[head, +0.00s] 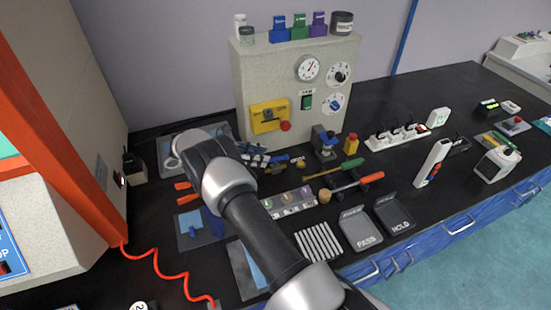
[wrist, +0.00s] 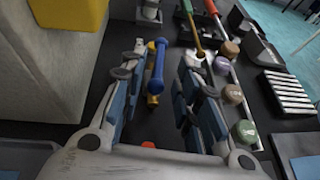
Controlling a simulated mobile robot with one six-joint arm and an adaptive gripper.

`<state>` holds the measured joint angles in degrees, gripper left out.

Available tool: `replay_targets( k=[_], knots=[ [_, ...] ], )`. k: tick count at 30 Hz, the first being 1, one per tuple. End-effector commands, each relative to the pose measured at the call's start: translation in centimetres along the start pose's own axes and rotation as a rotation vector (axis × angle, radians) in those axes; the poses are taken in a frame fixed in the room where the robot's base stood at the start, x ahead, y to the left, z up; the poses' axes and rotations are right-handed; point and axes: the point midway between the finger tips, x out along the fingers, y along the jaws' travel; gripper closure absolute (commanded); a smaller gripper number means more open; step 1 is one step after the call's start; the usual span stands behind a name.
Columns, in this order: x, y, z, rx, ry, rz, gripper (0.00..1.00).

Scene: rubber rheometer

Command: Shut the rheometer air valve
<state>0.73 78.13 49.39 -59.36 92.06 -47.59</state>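The air valve (head: 283,163) sits on the black bench at the foot of the grey panel, with brass-coloured parts and a blue lever. In the wrist view its blue lever (wrist: 157,68) lies lengthwise between my fingers, with brass-yellow parts beside and under it. My gripper (head: 262,157) is beside the valve, low in front of the panel. In the wrist view my gripper (wrist: 163,62) is open, with one finger on each side of the lever and visible gaps to both. The valve's body is partly hidden by my gripper in the head view.
The grey panel (head: 290,75) with dials rises behind the valve, carrying a yellow plate (head: 269,117). A small blue-grey device (head: 325,143) and green- and red-handled tools (head: 350,185) lie to the right. A rack with coloured knobs (head: 285,203) is in front.

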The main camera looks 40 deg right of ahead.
Motion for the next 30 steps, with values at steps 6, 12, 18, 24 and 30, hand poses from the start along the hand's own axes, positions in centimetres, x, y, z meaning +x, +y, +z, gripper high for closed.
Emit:
replay_targets(
  k=[6, 12, 18, 24, 30],
  knots=[
    [4.3, 0.0, -0.1, -0.001, 0.000, -0.002, 0.70],
    [6.1, 0.0, -0.1, 0.001, 0.001, 0.000, 0.70],
    [6.5, 0.0, 0.0, 0.000, 0.001, 0.001, 0.70],
    [6.4, 0.0, 0.0, 0.000, 0.001, 0.001, 0.73],
    [6.4, 0.0, 0.0, 0.000, 0.001, 0.000, 0.87]
  ],
)
